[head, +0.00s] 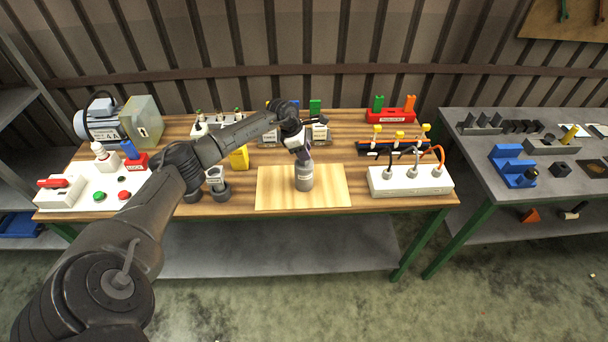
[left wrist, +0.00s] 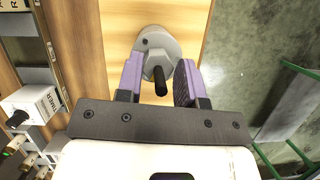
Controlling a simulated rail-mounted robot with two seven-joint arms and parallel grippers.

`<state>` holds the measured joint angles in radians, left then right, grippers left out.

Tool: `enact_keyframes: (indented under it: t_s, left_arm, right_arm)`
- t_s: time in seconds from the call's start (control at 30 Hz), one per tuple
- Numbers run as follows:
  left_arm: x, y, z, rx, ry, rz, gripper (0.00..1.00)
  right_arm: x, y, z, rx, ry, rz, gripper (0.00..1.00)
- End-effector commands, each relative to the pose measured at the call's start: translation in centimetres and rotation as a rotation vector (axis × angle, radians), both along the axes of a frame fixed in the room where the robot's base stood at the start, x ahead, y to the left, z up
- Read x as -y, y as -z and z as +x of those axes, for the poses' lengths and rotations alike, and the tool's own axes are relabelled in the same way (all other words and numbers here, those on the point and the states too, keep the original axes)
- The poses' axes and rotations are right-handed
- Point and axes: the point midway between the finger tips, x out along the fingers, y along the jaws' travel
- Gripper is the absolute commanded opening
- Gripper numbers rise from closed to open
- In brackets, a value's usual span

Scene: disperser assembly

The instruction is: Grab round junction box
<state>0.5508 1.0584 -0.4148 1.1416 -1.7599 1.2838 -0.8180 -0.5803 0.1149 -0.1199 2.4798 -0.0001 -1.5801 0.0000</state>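A grey round junction box (head: 304,180) stands upright on the pale wooden board (head: 330,190) near the table's front edge. In the left wrist view its grey body (left wrist: 150,42) has a black stem pointing up toward the camera. My left gripper (head: 303,157) is right above the box in the head view. In the left wrist view the purple finger pads of my left gripper (left wrist: 158,82) are apart, one on each side of the black stem, with gaps visible. The lower part of the box is partly hidden by its own top. My right gripper is not in view.
A white socket block (head: 410,182) with cables stands right of the board. Grey cylindrical parts (head: 218,190) and a yellow part (head: 239,158) stand to its left. A white panel with buttons (head: 95,192) is at far left. A second table (head: 470,160) stands right, across a gap.

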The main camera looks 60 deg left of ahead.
Motion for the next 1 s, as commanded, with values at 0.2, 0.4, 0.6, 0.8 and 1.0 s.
enact_keyframes:
  t_s: [0.2,0.4,0.6,0.8,1.0]
  left_arm:
    - [0.0,0.0,-0.01,-0.001,0.0,0.001,0.13]
    - [0.03,0.05,-0.03,-0.001,0.0,0.0,0.0]
    - [0.05,0.07,-0.04,-0.002,0.001,-0.001,0.0]
    - [0.05,0.09,-0.04,-0.003,0.001,0.0,0.0]
    - [0.07,0.11,-0.04,-0.003,0.001,-0.001,0.0]
  right_arm:
    - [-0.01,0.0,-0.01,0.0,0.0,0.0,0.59]
    - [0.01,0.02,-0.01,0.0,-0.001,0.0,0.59]
    - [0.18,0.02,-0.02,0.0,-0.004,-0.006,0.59]
    - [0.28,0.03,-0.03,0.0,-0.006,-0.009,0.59]
    - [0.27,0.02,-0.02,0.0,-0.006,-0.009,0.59]
